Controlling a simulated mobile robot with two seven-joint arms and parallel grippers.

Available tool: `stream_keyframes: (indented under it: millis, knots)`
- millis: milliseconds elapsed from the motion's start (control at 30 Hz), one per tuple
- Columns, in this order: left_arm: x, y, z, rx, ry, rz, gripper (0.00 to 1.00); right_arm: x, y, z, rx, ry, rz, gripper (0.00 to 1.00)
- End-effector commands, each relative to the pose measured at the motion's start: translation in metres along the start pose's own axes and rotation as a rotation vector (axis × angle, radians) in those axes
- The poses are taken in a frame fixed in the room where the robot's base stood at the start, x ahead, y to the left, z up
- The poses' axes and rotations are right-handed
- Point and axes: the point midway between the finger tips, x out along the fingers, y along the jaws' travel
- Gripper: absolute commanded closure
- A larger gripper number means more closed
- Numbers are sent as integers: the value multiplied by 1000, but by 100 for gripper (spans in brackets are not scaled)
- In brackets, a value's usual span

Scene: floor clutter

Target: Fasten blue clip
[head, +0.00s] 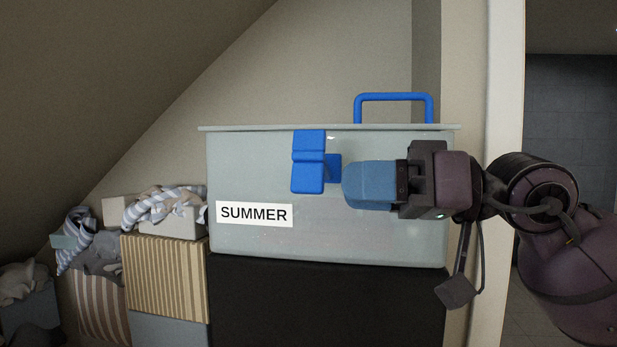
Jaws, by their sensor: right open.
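The blue clip (308,162) is on the front face of a pale grey-green storage box (240,170), left of the box's middle. It hangs from near the lid's rim and a smaller blue piece shows at its right side. The box carries a white label reading SUMMER (254,214). My right gripper (350,184), with blue finger pads, comes in from the right in front of the box. It is open, and its tip is just right of the clip; whether it touches the clip cannot be told. My left gripper is not in view.
The box stands on a black block (325,300). A blue handle (394,97) rises from the lid. Striped boxes and baskets with cloths (165,275) stand at the left under a sloping ceiling. A pale door frame (499,120) is at the right, behind my arm.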

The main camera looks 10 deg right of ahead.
Motion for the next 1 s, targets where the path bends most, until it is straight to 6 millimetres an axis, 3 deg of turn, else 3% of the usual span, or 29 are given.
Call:
stream_keyframes:
  millis: [200,400,800,1000]
  knots:
    - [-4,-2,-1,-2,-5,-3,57,36,-3,-2,-1,1,-4,60]
    - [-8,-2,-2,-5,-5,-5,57,56,-1,-1,1,1,-2,60]
    - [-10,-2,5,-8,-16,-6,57,61,0,0,1,1,0,60]
    - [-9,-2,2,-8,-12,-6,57,61,0,0,1,1,0,90]
